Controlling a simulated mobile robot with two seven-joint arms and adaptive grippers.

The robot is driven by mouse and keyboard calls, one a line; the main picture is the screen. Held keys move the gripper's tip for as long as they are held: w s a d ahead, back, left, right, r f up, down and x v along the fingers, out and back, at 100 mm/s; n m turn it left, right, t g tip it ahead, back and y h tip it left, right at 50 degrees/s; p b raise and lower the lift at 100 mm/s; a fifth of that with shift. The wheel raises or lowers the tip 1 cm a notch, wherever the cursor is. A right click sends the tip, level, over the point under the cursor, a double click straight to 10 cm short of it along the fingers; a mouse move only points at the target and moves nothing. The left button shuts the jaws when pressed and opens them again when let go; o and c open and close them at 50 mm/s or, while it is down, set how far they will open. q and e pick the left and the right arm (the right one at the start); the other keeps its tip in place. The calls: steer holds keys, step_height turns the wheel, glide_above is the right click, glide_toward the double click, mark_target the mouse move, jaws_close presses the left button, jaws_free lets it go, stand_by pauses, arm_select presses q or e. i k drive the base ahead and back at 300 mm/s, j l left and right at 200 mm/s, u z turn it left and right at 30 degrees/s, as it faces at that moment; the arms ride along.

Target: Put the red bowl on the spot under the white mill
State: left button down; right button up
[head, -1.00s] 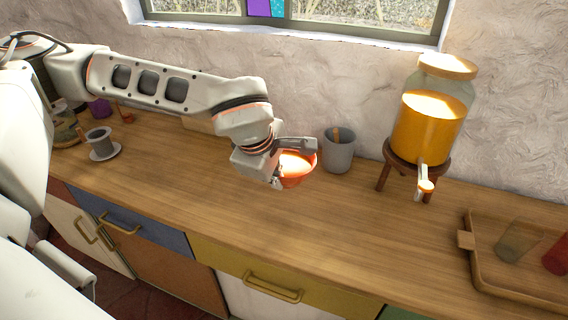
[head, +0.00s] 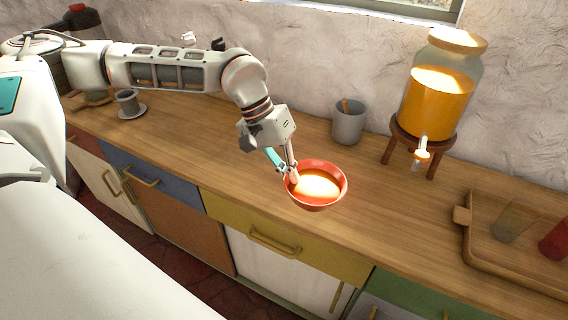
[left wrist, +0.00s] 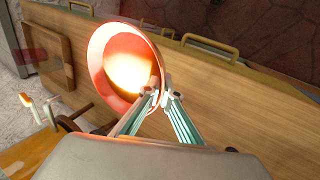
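The red bowl (head: 318,204) is in the head view, over the counter near its front edge, with a bright glow inside. My left gripper (head: 291,176) is shut on the bowl's near-left rim. The bowl also shows in the left wrist view (left wrist: 100,82), where the fingertips (left wrist: 160,97) meet its rim. The bowl looks held above the wood, but the height is hard to tell. A small white thing (head: 188,38) shows above my left arm; I cannot tell if it is the white mill. My arm hides part of the counter behind it. My right gripper is not in view.
A grey cup (head: 348,124) stands behind the bowl. A juice dispenser (head: 436,105) on a wooden stand is right of it. A wooden tray (head: 485,262) with cups lies at the right. A grey cup on a saucer (head: 129,112) stands left. The counter's middle is clear.

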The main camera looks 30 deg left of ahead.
mark_target(202, 108)
steer(key=k+j, duration=0.1)
steer(key=j, duration=0.85)
steer(key=k+j+u, duration=0.1)
steer(key=j, duration=0.8)
steer(key=k+j, duration=0.1)
steer(key=j, duration=0.85)
steer(key=i+l, duration=0.15)
steer(key=i, duration=0.25)
steer(key=u, duration=0.05)
